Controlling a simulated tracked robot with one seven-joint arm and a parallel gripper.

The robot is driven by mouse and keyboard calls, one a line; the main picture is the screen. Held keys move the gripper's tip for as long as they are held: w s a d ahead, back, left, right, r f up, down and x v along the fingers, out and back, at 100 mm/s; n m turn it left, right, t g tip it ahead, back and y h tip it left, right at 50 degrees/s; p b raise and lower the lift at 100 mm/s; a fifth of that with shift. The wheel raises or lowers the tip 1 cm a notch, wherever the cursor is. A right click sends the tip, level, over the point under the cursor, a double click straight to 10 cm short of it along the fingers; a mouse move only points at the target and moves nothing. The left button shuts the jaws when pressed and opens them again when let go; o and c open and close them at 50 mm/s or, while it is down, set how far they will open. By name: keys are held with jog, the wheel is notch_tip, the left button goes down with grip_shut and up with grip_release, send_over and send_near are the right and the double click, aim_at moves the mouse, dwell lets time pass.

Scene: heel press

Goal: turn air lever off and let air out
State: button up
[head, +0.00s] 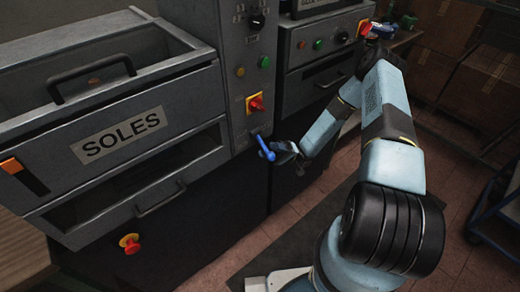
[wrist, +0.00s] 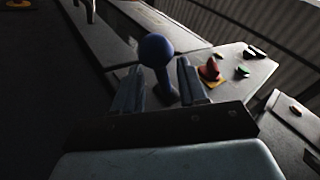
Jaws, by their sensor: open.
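The blue air lever (head: 265,148) sits low on the grey control column, below the red and yellow rotary switch (head: 255,104). In the head view its handle slants down to the right from its pivot. In the wrist view the lever's round blue knob (wrist: 155,50) stands between the two fingers, its stem running down toward the palm. My gripper (wrist: 158,88) is open, with one finger on each side of the lever. In the head view my gripper (head: 285,155) is at the lever, partly hard to make out. I cannot tell whether a finger touches it.
Left of the column is the press drawer labelled SOLES (head: 118,135), with a black handle above and a red knob (head: 130,243) below. Green (head: 264,62) and amber buttons sit above the switch. A second machine (head: 320,75) stands to the right. Cardboard boxes (head: 480,90) are stacked at far right.

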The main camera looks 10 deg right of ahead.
aim_at(268, 150)
jog(key=shift+x, duration=2.2)
jog(key=shift+c, duration=0.4)
grip_shut()
jog(key=shift+f, duration=0.1)
